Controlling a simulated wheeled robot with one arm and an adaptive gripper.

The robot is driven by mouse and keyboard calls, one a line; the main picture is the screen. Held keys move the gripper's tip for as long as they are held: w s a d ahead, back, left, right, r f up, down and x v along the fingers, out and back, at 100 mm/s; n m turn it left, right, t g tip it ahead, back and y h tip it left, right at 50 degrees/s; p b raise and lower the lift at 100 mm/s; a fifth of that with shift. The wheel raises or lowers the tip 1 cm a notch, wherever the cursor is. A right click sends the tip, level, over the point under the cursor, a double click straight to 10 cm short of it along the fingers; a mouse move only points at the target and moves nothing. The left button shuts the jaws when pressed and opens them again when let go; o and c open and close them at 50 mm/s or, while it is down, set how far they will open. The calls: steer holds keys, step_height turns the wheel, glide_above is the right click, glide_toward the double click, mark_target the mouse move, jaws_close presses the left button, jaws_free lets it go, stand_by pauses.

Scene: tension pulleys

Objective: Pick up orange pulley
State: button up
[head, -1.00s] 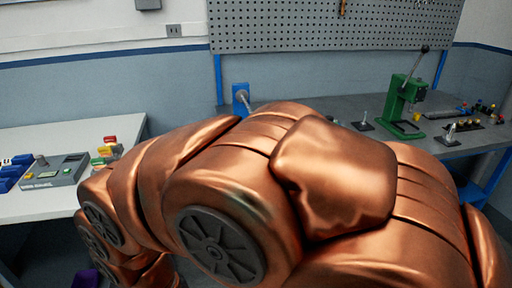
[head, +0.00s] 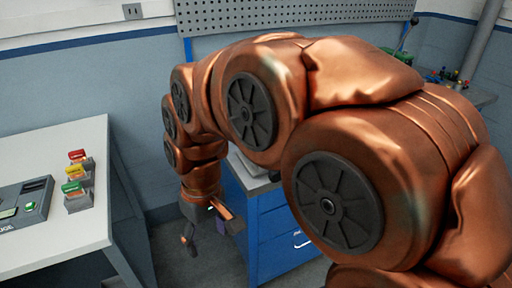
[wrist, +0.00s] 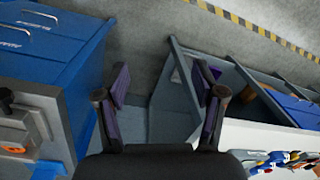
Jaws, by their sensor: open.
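I cannot make out an orange pulley for certain in either view. My gripper (head: 205,234) hangs at the end of my arm, in the gap between the white table and the blue cabinet in the head view. In the wrist view my gripper (wrist: 164,90) has its two dark purple-grey fingers wide apart, with nothing between them but floor and a grey panel. My arm hides much of the head view's middle and right.
The white table (head: 96,190) carries a grey device (head: 28,208) at left. A blue drawer cabinet (head: 268,225) stands right of my gripper; it fills the upper left of the wrist view (wrist: 50,60). Small multicoloured parts (wrist: 285,160) lie on a white surface at the wrist view's lower right.

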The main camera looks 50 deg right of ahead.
steer(key=w+d+r+t+b, duration=0.1)
steer(key=w+d+r+t, duration=0.1)
steer(key=w+d, duration=0.75)
steer(key=w+d+t+b, duration=0.1)
steer(key=w+d, duration=0.1)
steer(key=d, duration=0.6)
steer(key=w+d+t+b, duration=0.1)
steer(key=w+d, duration=0.1)
steer(key=d, duration=0.6)
steer(key=w+d+r+m+h, duration=0.1)
steer(key=w+d, duration=0.2)
steer(key=d, duration=0.5)
steer(key=shift+d+t+b, duration=0.4)
steer(key=shift+d+f, duration=0.1)
steer(key=shift+d, duration=0.1)
steer(key=shift+p+x, duration=1.05)
steer(key=shift+x, duration=2.75)
steer(key=shift+w+d, duration=0.1)
steer(key=shift+c, duration=0.2)
steer(key=c, duration=0.9)
